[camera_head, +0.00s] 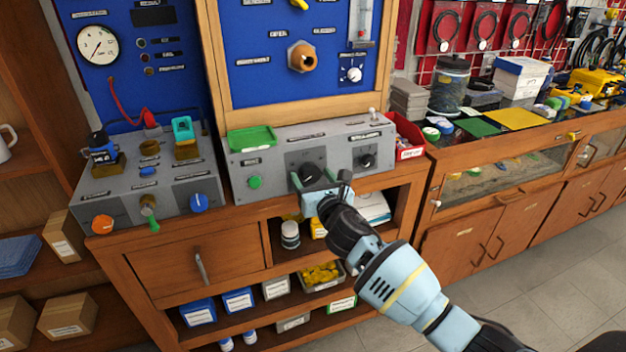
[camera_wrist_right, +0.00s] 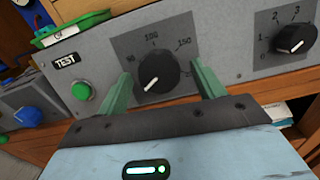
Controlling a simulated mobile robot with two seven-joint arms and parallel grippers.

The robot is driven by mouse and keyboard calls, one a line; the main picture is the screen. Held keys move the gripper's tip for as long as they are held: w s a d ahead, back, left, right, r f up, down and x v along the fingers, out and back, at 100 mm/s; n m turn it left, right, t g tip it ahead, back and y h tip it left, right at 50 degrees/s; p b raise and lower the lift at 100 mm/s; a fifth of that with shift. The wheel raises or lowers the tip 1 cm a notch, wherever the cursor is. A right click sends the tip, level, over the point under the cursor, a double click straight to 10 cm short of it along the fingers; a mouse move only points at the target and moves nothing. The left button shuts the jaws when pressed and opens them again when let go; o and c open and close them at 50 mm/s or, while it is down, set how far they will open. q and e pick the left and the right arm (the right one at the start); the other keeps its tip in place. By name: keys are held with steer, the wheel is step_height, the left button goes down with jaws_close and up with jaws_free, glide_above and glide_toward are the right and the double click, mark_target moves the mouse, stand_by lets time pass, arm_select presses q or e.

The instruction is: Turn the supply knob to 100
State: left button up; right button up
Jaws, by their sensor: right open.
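A black round knob (camera_head: 309,173) sits on the front of the grey control box. In the right wrist view the knob (camera_wrist_right: 159,72) has a scale with 100 at the top and 150 at the right. Its white pointer line aims at the lower left, away from the 100 mark. My right gripper (camera_head: 325,188) is in front of the knob. In the right wrist view its open green fingers (camera_wrist_right: 163,80) stand on either side of the knob, with visible gaps. Whether they reach past the knob's face is unclear. My left gripper is not in view.
A smaller black knob (camera_wrist_right: 296,40) numbered from 0 sits to the right. A green TEST button (camera_wrist_right: 81,91) is at the left. A green tray (camera_head: 252,138) and a red bin (camera_head: 408,150) are close by. The wooden shelf lies below the box.

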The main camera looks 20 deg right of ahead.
steer(key=shift+w, duration=0.1)
steer(key=c, duration=1)
